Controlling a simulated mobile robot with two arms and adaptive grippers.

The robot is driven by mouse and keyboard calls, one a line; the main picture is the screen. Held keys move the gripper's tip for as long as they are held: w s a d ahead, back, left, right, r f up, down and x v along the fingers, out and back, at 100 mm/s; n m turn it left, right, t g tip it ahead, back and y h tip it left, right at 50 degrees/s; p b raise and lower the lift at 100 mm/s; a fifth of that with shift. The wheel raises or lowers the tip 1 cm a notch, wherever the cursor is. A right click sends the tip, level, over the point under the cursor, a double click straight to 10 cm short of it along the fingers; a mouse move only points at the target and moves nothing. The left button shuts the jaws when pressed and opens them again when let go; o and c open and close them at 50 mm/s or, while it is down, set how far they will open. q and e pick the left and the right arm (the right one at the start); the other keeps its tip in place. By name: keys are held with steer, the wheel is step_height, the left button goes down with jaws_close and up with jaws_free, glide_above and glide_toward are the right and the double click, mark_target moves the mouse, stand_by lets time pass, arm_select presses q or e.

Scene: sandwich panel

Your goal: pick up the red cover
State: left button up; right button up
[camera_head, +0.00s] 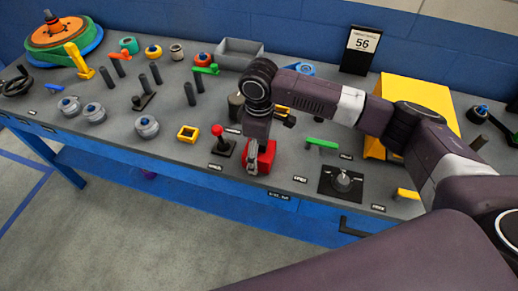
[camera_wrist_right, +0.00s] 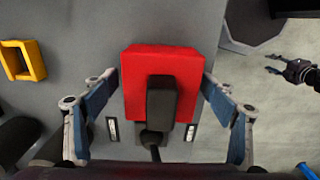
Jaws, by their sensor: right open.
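The red cover (camera_head: 267,159) stands near the front edge of the grey workbench (camera_head: 170,165), under my right gripper (camera_head: 256,158). In the right wrist view the red cover (camera_wrist_right: 135,75) is a blocky shape with a dark grey handle-like part (camera_wrist_right: 162,102) in front of it. My right gripper (camera_wrist_right: 159,76) is open there, with one finger on each side of the cover and a visible gap on both sides. Whether anything touches lower down is hidden. A second gripper, seemingly my left (camera_wrist_right: 272,64), shows small at the right of the wrist view over the floor, its fingers apart.
A red-knobbed joystick (camera_head: 218,132) and a yellow square frame (camera_head: 188,133) stand left of the cover. A green-handled part (camera_head: 321,144) and a black plate with a knob (camera_head: 341,182) are to its right. A yellow box (camera_head: 412,92) stands behind my right arm.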

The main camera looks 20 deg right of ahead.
steer(key=shift+s, duration=0.1)
steer(key=shift+c, duration=0.3)
steer(key=shift+r, duration=0.1)
steer(key=c, duration=1.2)
steer(key=shift+c, duration=0.2)
arm_select(q)
steer(key=shift+f+b, duration=0.55)
arm_select(e)
step_height(320, 180, up, 20)
